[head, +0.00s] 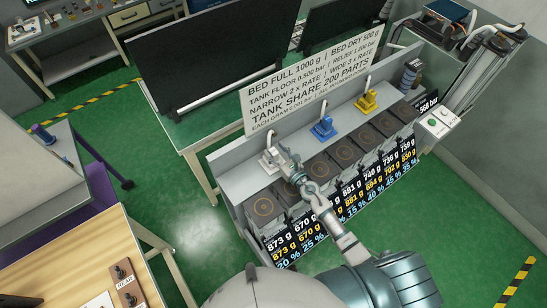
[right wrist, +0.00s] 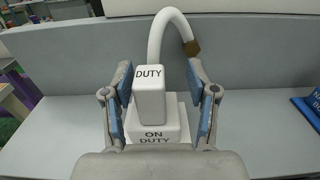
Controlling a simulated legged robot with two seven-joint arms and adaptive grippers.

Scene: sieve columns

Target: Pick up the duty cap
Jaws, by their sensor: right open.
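The duty cap (right wrist: 150,97) is a white upright block marked DUTY, standing on a white base (right wrist: 172,134) marked ON DUTY. In the head view the white cap and base (head: 268,161) are at the left end of the grey shelf, partly hidden by my gripper. My right gripper (right wrist: 160,95) is open, with one blue-padded finger on each side of the cap. A gap shows between the right finger and the cap; the left finger is closer, and I cannot tell if it touches. My left gripper is not in view.
A white curved hose (right wrist: 176,22) rises behind the cap. Blue (head: 323,127) and yellow (head: 367,101) blocks stand farther along the shelf. A row of dark round-marked plates (head: 264,208) with weight labels runs in front. A lettered sign (head: 317,73) stands behind.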

